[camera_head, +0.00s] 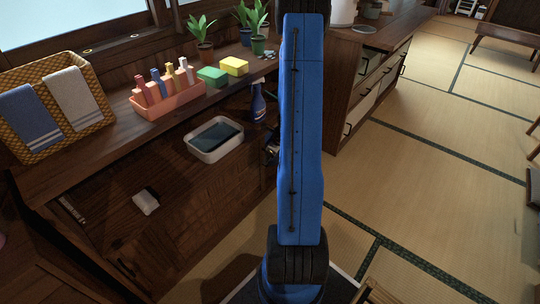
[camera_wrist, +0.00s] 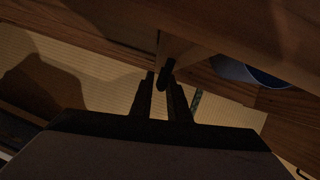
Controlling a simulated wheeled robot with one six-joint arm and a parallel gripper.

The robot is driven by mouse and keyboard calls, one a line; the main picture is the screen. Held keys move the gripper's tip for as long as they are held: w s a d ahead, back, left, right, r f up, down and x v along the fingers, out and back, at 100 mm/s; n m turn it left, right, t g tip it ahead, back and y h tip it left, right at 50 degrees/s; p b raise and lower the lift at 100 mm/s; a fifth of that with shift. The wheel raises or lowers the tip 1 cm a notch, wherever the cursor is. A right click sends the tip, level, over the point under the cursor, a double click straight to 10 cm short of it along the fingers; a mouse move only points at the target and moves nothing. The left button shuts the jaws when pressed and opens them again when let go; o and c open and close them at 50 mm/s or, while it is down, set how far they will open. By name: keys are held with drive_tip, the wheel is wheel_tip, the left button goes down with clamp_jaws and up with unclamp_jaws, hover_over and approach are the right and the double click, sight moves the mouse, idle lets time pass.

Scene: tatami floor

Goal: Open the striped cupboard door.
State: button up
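In the wrist view, my gripper (camera_wrist: 161,80) has two dark fingers with a gap between them. A dark, rounded bar (camera_wrist: 166,75), which looks like a handle, sits at the fingertips, nearer the right finger; I cannot tell if they touch. No stripes can be made out in this dim view. A cupboard with pale fronts and dark handles (camera_head: 378,80) stands behind the arm to the right; I cannot confirm a striped door.
The left counter carries a woven basket (camera_head: 88,86), an orange bottle caddy (camera_head: 172,108), sponges and potted plants. A white tub (camera_head: 215,139) and a blue spray bottle (camera_head: 258,102) are on the shelf below. Open tatami floor (camera_head: 440,150) lies right.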

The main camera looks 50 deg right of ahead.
drive_tip(key=v, duration=1.7)
drive_tip(key=shift+r, duration=0.15)
drive_tip(key=a+r+n, duration=0.8)
drive_tip(key=a, duration=0.4)
drive_tip(key=a+r+n, duration=0.8)
drive_tip(key=a, duration=0.4)
drive_tip(key=s+a+r+n, duration=0.4)
drive_tip(key=s+a+n, duration=0.3)
drive_tip(key=s+n, duration=0.1)
drive_tip(key=s+a+r+n+h, duration=0.1)
drive_tip(key=s+a+r+n, duration=0.3)
drive_tip(key=s+a+n, duration=0.3)
drive_tip(key=shift+s+n, duration=0.6)
drive_tip(key=shift+n, duration=0.3)
